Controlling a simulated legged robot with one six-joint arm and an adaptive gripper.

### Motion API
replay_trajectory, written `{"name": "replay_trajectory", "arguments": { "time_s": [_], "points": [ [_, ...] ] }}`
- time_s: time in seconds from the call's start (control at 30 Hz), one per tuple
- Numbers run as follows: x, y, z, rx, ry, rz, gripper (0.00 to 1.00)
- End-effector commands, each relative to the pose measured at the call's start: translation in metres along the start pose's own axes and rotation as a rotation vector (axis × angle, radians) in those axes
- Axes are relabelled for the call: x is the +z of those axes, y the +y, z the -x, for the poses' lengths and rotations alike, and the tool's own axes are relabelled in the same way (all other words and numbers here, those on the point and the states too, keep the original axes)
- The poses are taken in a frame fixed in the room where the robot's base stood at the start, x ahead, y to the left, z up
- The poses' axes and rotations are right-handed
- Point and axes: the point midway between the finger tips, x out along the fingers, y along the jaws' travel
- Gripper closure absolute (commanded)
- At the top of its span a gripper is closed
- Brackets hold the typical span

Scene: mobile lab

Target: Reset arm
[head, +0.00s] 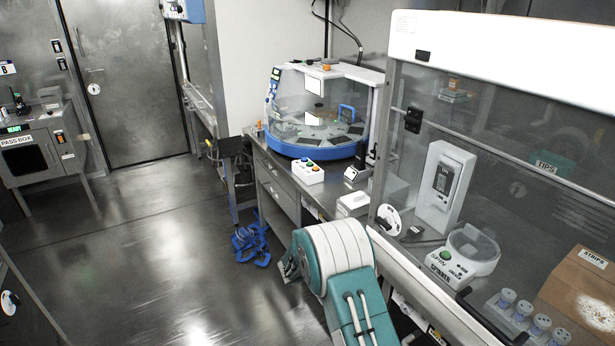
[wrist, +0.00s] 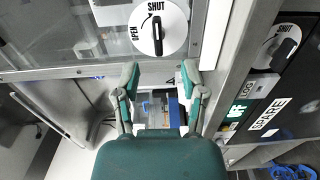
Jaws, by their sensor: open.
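My gripper (wrist: 160,78) is open in the wrist view, with its two teal fingers apart and nothing held between them. Just beyond the fingertips is a round white dial (wrist: 148,38) marked OPEN and SHUT, with a black handle. The fingers look apart from it. In the head view my teal and white arm rises at the bottom middle, in front of the bench and the glass-fronted cabinet (head: 500,150). I cannot make out the fingertips there. A white dial (head: 388,220) sits at the cabinet's lower left corner.
A second SHUT dial (wrist: 279,46) and a SPARE label (wrist: 270,115) are at the right in the wrist view. A blue-based machine (head: 315,145) stands on the bench. Blue coiled things (head: 250,245) lie on the floor. The floor (head: 140,250) at left is clear.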

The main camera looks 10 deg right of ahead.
Motion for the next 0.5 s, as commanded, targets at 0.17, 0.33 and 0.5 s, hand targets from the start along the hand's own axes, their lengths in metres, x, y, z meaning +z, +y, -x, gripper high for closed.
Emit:
{"name": "replay_trajectory", "arguments": {
  "time_s": [0.17,0.33,0.5],
  "points": [
    [0.025,0.038,-0.002,-0.088,-0.08,-0.012,0.46],
    [0.068,0.081,0.002,-0.245,-0.181,-0.03,0.46],
    [0.112,0.114,0.016,-0.415,-0.248,-0.06,0.46]
  ]
}}
